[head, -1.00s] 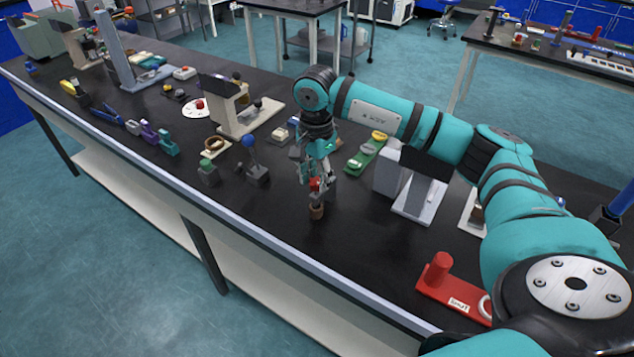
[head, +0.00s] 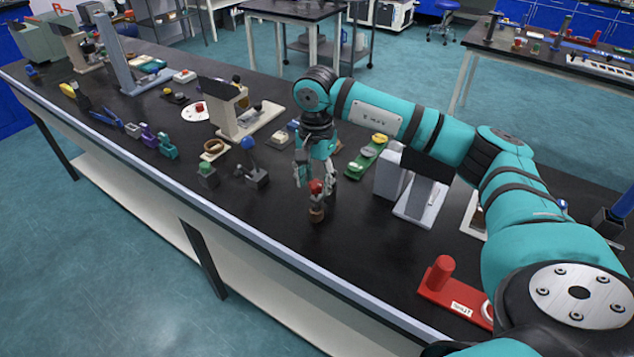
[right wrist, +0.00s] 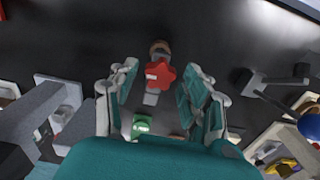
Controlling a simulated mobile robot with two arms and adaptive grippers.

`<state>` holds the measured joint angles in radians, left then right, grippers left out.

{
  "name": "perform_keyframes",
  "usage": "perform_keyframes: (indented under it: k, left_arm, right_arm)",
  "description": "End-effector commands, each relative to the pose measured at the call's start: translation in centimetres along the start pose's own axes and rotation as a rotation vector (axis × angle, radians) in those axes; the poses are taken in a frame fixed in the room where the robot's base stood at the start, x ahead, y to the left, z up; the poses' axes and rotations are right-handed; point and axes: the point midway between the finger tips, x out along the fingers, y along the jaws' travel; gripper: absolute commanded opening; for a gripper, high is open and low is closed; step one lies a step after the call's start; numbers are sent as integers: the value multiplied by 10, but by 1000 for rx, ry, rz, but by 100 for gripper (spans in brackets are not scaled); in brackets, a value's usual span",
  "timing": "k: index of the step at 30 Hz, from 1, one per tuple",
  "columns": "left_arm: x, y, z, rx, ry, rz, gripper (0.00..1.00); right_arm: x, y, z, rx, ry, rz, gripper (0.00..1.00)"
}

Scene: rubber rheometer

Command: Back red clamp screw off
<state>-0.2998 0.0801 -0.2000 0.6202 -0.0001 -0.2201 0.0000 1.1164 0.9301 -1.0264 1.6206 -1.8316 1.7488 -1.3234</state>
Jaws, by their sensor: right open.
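The red clamp screw (head: 316,187) has a lobed knob and stands on a small clamp with a brown round base (head: 317,212) on the black bench. In the right wrist view the red knob (right wrist: 160,76) lies between my fingers, with a grey metal part beside it and the brown part behind. My right gripper (head: 314,178) is open around the knob, pointing down. In the wrist view its two fingers (right wrist: 161,84) stand wide apart on either side of the knob, with gaps on both sides. My left gripper is not in view.
A small dark stand with a blue ball (head: 249,142) and a green-topped block (head: 208,172) stand to the left. A grey and black instrument (head: 420,198) and a red fixture (head: 452,290) stand to the right. The bench in front of the clamp is clear.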

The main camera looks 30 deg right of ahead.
Motion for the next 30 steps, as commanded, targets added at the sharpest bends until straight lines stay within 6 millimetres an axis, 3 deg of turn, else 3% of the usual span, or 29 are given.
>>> perform_keyframes:
  k: [4,11,30]
  left_arm:
    - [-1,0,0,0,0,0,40]
    - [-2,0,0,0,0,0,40]
    - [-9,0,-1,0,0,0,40]
  right_arm:
    - [0,0,0,209,-1,0,48]
    - [0,0,0,387,0,0,48]
    - [-1,0,0,1098,-1,0,48]
